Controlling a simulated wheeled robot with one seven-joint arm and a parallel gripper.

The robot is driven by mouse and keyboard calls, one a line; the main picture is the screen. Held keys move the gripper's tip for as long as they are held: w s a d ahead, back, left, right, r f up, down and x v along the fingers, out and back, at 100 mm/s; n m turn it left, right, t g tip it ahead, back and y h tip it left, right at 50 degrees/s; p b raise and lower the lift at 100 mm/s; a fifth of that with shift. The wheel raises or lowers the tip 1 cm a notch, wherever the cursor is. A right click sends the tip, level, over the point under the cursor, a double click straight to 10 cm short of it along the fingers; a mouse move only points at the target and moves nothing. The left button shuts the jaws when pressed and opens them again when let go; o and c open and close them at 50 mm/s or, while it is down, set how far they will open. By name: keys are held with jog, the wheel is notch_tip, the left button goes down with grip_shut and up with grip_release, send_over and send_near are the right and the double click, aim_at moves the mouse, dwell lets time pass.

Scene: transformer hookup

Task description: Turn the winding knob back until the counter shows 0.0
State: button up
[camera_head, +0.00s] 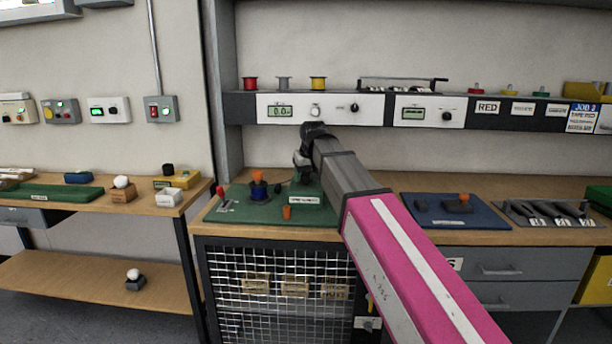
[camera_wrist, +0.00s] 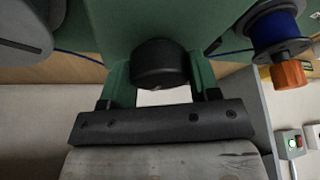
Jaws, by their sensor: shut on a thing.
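The winding knob (camera_wrist: 160,62) is a black round cap in the wrist view, on a green winding fixture (camera_wrist: 125,22). My gripper (camera_wrist: 160,82) has one finger on each side of the knob and is shut on it. In the head view my gripper (camera_head: 302,160) is at the green fixture above the bench, and the knob is hidden behind it. The counter (camera_head: 280,111) is a small display on the white shelf panel. Its small digits look like 0.0.
A blue spool with an orange top (camera_head: 258,187) stands left of my gripper on the green mat (camera_head: 235,205); an orange peg (camera_head: 287,212) is in front. A blue mat (camera_head: 450,212) lies to the right. The shelf (camera_head: 240,105) runs above, behind my arm.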

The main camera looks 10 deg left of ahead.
jog(key=shift+n, duration=0.6)
jog(key=o, duration=0.9)
jog(key=v, duration=1)
jog(key=shift+d+r, duration=0.25)
jog(key=shift+r, duration=0.15)
